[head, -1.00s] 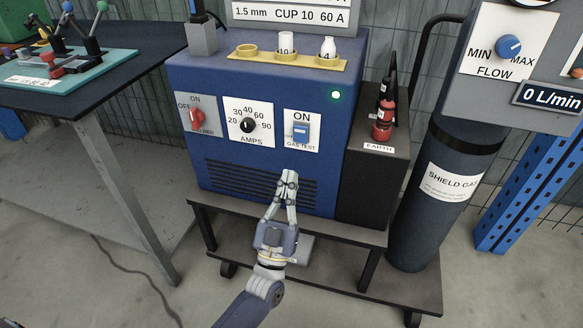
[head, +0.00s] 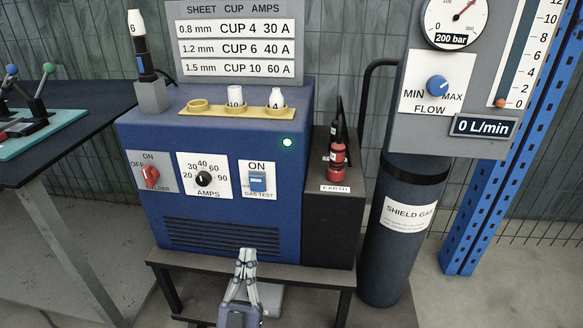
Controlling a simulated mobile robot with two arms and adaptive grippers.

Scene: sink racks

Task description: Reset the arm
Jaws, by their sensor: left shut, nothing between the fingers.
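My left gripper (head: 245,256) shows at the bottom middle of the head view, pointing up in the picture. Its fingers are closed together with nothing between them. The tips overlap the lower front edge of the blue welder (head: 210,240), below its vents; I cannot tell whether they touch. The forearm is mostly cut off by the lower edge. My right gripper is not in view. The welder has a red switch (head: 151,176), an amps knob (head: 203,178) and a blue gas test switch (head: 257,182). A green light (head: 287,142) is lit.
A yellow rack (head: 208,109) on the welder holds cups 10 (head: 236,97) and 4 (head: 276,98); its left ring is empty. The torch (head: 142,55) with cup 6 stands left. A gas cylinder (head: 387,245) stands right, with a blue flow knob (head: 437,86). A dark table (head: 70,140) is left.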

